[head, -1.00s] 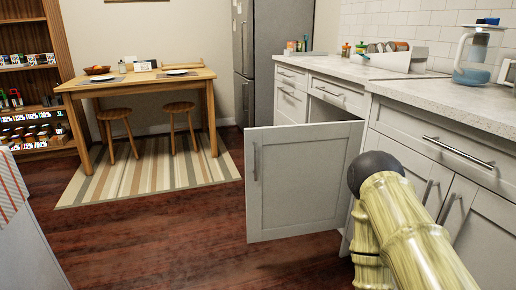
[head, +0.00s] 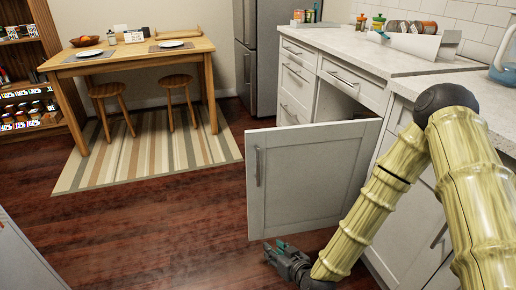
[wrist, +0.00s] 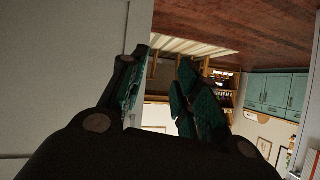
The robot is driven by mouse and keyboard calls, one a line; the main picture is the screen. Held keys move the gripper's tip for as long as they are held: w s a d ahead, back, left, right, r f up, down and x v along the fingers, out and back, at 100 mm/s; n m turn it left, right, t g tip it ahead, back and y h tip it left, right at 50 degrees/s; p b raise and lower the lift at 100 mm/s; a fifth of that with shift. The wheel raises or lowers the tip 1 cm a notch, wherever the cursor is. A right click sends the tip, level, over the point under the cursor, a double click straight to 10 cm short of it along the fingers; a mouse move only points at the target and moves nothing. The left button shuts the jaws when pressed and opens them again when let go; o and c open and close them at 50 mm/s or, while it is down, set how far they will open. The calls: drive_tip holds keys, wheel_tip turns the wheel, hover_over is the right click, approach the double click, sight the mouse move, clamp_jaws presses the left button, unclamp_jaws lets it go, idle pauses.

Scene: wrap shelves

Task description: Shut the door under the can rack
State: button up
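The can rack (head: 425,42) is a white holder with several cans, standing on the counter against the tiled wall. Below it, a light grey cabinet door (head: 308,180) with a vertical bar handle (head: 259,167) stands wide open, jutting out over the floor. Part of the dark cabinet opening shows above the door. My gripper (head: 273,251) is low, by the door's bottom edge near its handle-side corner. In the wrist view, my gripper's fingers (wrist: 160,95) are apart, with the pale door (wrist: 60,60) close on the left. Whether they touch it I cannot tell.
A drawer (head: 354,84) above the opening looks closed. A wooden table (head: 135,58) with two stools stands on a striped rug (head: 150,150) at the back left. The wooden floor (head: 150,230) left of the door is clear.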

drive_tip(key=w+r+t+p, duration=0.1)
drive_tip(key=w+r+t, duration=0.1)
drive_tip(key=w+r, duration=0.35)
drive_tip(key=w+a+r+t+p, duration=0.1)
drive_tip(key=w+r+t, duration=0.1)
drive_tip(key=r, duration=0.6)
drive_tip(key=w+r+t+p, duration=0.1)
drive_tip(key=w+r+t, duration=0.15)
drive_tip(key=r, duration=0.45)
drive_tip(key=shift+n+g+y, duration=0.3)
drive_tip(key=shift+g+y, duration=0.05)
drive_tip(key=shift+y, duration=0.15)
drive_tip(key=b+x, duration=0.1)
drive_tip(key=x, duration=1)
drive_tip(key=shift+w+a+b, duration=0.2)
drive_tip(key=shift+b, duration=0.1)
clamp_jaws()
